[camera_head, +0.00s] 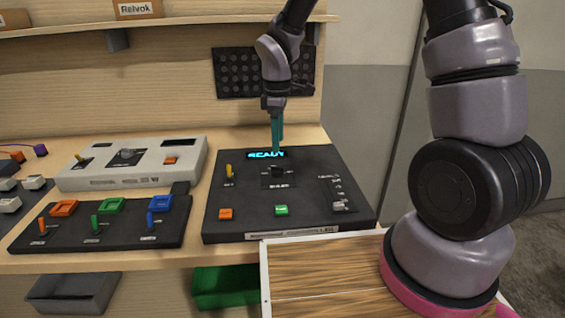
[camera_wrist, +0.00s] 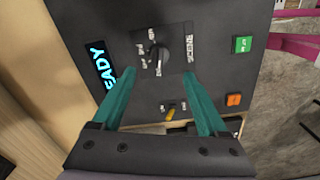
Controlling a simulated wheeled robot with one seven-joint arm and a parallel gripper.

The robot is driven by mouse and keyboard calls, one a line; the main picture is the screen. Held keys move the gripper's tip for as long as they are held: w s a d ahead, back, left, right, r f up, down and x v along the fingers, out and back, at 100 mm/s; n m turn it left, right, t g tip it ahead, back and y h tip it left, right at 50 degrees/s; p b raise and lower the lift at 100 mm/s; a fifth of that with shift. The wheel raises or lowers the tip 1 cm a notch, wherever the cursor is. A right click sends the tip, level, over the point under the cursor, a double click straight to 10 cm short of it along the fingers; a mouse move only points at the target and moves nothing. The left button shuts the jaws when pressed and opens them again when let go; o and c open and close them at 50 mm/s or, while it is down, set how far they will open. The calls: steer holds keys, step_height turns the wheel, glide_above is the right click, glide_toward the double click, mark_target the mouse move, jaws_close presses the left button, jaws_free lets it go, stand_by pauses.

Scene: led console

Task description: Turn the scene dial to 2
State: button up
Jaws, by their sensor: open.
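The black LED console (camera_head: 308,225) lies on the bench at the centre right. Its lit display (camera_head: 267,154) shows cyan text that reads READY. The dark scene dial (camera_head: 278,171) sits on a small panel below the display; the wrist view shows it (camera_wrist: 156,52) with small white labels around it, too small to read. My gripper (camera_head: 277,148) is above the console near the dial, pointing down. In the wrist view its teal fingers (camera_wrist: 158,90) are apart with nothing between them, and the dial appears just beyond their tips. Which label the dial points at cannot be told.
The console also has a yellow toggle (camera_head: 229,172), an orange button (camera_head: 225,214), a green button (camera_head: 281,210) and a slider (camera_head: 338,205). A white console (camera_head: 90,179) and a black switch box (camera_head: 120,238) stand to the left. A perforated black panel (camera_head: 232,75) is behind.

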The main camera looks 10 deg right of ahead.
mark_target(277, 167)
step_height(277, 167, down, 8)
steer(key=shift+f, duration=0.2)
jaws_close()
steer(key=shift+m, duration=0.4)
steer(key=m, duration=0.4)
steer(key=shift+s+a+m, duration=0.1)
steer(key=shift+m, duration=2.4)
